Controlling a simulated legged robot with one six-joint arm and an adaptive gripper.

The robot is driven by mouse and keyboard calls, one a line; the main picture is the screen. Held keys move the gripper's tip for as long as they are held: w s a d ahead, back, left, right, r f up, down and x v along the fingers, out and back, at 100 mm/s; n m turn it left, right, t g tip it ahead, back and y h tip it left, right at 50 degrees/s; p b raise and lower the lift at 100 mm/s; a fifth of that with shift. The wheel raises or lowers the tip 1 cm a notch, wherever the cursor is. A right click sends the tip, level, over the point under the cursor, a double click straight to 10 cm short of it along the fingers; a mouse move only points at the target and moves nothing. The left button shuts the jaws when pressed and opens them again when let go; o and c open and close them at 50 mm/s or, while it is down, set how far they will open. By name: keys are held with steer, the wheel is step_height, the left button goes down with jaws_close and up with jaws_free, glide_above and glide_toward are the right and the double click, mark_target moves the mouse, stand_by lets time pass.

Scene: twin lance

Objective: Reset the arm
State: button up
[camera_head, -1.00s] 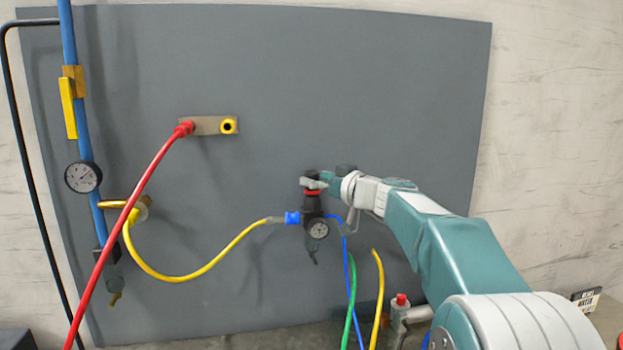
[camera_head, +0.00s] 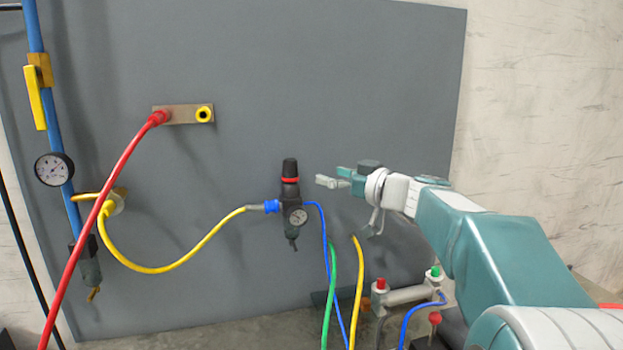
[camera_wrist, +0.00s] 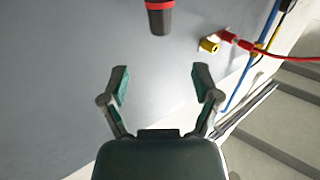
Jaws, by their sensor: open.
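My gripper (camera_head: 338,178) is to the right of the black regulator (camera_head: 291,192) in the head view, with a visible gap between them. Its two fingers (camera_wrist: 162,85) are spread and empty in the wrist view. The regulator has a black knob with a red ring, which also shows as a knob (camera_wrist: 160,14) at the top of the wrist view. A small round gauge sits on the regulator's front. My arm reaches in from the lower right.
A red hose (camera_head: 105,210) and a yellow hose (camera_head: 180,268) hang before the grey panel (camera_head: 400,70). A blue pipe (camera_head: 50,110) with a gauge (camera_head: 54,169) stands at left. A cylinder fitting (camera_head: 405,294) with red and green buttons and several hoses lie below my gripper.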

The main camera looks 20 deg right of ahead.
steer(key=s+a+f+m+g+h, duration=0.1)
steer(key=s+a+f+g+h, duration=0.1)
steer(key=s+a+f+g, duration=0.45)
steer(key=s+a+f+m+g+h, duration=0.15)
steer(key=s+a+f, duration=0.3)
steer(key=s, duration=0.55)
steer(key=s+d+f+m+h, duration=0.2)
steer(key=s+f+h, duration=0.1)
steer(key=s+f, duration=0.3)
steer(key=s+d+f+m+g+h, duration=0.1)
steer(key=s+d+f+m+h, duration=0.1)
steer(key=s+f, duration=0.4)
steer(key=s+h, duration=0.1)
steer(key=s, duration=0.2)
steer(key=shift+s+d, duration=0.15)
steer(key=shift+s, duration=0.25)
steer(key=shift+h, duration=0.25)
steer(key=shift+c, duration=0.3)
stand_by(0.5)
